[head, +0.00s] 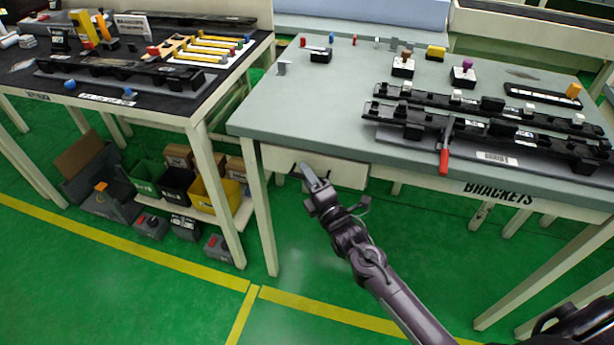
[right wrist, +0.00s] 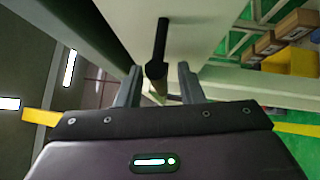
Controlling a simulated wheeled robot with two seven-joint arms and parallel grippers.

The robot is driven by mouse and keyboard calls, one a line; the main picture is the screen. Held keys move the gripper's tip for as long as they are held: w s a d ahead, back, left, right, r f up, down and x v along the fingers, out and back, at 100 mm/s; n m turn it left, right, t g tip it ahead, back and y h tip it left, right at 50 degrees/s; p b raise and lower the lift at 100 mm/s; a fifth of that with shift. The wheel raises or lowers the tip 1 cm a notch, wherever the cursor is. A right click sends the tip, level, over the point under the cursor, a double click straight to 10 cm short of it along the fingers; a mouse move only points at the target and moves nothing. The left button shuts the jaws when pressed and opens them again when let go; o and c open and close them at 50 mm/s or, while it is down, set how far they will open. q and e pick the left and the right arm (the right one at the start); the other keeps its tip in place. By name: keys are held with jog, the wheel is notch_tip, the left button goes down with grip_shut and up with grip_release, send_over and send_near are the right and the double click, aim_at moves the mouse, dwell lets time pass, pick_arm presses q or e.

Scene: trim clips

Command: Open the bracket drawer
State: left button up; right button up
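The bracket drawer (head: 335,172) shows as a pale front panel under the near edge of the grey table in the head view; it looks shut. Its black bar handle (right wrist: 162,45) sticks out from the pale panel in the right wrist view. My right gripper (head: 310,178) is in front of the drawer's left part in the head view. In the right wrist view its two fingers (right wrist: 160,84) are apart, with the handle's end appearing between them. I cannot tell whether they touch it. In the head view the fingers largely hide the handle. My left gripper is not in view.
The grey table (head: 300,110) carries black trim rails, a red-handled tool (head: 444,160) and small clips. A "BRACKETS" label (head: 497,192) is on its front edge. A table leg (head: 262,215) stands left of my right gripper. Coloured bins (head: 215,190) sit on a low shelf further left.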

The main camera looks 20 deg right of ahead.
grip_shut()
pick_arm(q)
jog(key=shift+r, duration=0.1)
pick_arm(e)
jog(key=shift+a, duration=0.1)
